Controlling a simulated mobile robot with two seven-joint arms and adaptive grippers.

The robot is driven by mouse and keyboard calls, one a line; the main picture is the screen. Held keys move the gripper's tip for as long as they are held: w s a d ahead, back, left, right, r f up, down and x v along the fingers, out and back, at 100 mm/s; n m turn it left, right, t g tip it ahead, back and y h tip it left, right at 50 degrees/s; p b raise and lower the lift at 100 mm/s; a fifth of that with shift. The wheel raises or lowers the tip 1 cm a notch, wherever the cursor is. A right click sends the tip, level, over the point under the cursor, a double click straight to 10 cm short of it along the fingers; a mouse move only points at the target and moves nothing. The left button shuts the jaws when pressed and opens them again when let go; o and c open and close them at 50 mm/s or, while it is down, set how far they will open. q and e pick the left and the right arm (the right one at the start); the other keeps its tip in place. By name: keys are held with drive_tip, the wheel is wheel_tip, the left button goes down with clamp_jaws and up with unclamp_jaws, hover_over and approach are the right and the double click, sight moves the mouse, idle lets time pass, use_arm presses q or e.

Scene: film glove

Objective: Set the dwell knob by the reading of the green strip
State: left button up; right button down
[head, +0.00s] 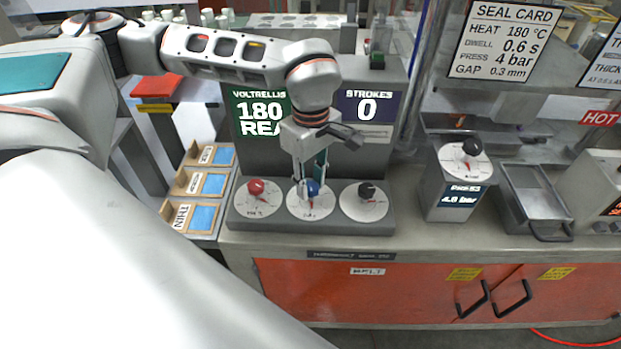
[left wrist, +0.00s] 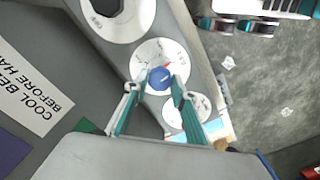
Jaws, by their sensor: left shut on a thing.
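The blue knob (head: 312,187) sits on the middle white dial (head: 308,209) of the grey machine, between a red knob (head: 256,187) and a black knob (head: 366,190). My left gripper (head: 309,184) reaches down from above and is shut on it. In the left wrist view the fingers (left wrist: 156,92) stand on both sides of the blue knob (left wrist: 160,79), and a red pointer shows on its dial. The dial's reading is too small to tell. My right gripper is not in view.
A seal card (head: 510,40) reads heat 180 °C, dwell 0.6 s, press 4 bar, gap 0.3 mm. A purple display (head: 366,106) reads strokes 0. A press unit with a knob (head: 470,147) and a metal tray (head: 533,195) stand right; film boxes (head: 195,185) stand left.

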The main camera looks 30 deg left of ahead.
sight(310, 186)
use_arm(q)
drive_tip(key=shift+m, duration=0.6)
drive_tip(key=o, duration=1.1)
wheel_tip(310, 186, up, 12)
drive_tip(key=shift+r, duration=0.1)
idle(0.4)
